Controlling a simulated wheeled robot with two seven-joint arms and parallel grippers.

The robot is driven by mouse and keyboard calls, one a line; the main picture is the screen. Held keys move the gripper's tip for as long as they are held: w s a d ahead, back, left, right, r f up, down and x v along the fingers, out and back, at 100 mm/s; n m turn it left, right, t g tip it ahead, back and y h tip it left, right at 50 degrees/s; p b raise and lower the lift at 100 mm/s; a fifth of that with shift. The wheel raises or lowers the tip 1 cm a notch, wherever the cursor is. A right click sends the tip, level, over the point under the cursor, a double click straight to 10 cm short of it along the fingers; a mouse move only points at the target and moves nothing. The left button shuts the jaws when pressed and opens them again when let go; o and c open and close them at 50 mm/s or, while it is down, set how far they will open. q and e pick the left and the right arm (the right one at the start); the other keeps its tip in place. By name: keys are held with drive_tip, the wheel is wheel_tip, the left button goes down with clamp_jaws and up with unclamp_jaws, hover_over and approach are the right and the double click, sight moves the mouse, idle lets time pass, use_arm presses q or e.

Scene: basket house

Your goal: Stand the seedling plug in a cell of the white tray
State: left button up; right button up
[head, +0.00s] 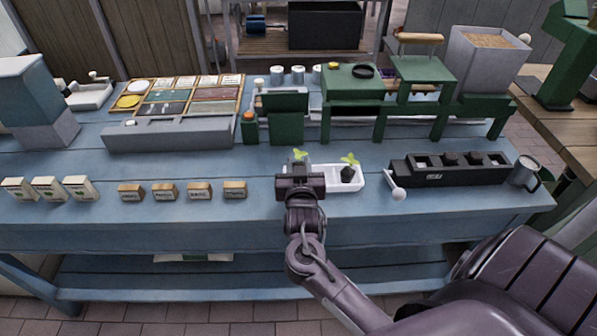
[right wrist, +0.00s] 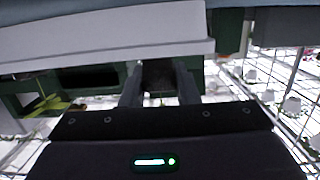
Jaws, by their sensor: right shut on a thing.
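The white tray (head: 330,188) lies near the front of the blue table, partly hidden by my right gripper. A dark plug with green leaves (head: 348,174) stands in its right part. My right gripper (head: 299,170) is over the tray's left end, shut on a seedling plug; only that plug's green leaves (head: 300,154) show beyond the gripper in the head view. In the right wrist view a dark block, the held plug (right wrist: 158,77), is between the fingers (right wrist: 160,88). Whether its base touches the tray is hidden. My left gripper is not in view.
A black rack (head: 450,178) with several square cells stands to the right, with a grey mug (head: 524,174) past it. A white round-ended tool (head: 397,191) lies between tray and rack. Small labelled blocks (head: 199,192) line the left front. Green stands (head: 353,80) are behind.

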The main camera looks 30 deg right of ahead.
drive_tip(key=shift+f, duration=1.1)
drive_tip(key=shift+f, duration=0.1)
drive_tip(key=o, duration=0.7)
drive_tip(key=shift+s+a, duration=0.1)
drive_tip(key=v, duration=1.1)
drive_tip(key=shift+s+a+r+b, duration=0.1)
drive_tip(key=shift+s+r+b, duration=0.1)
drive_tip(key=shift+s+b, duration=0.15)
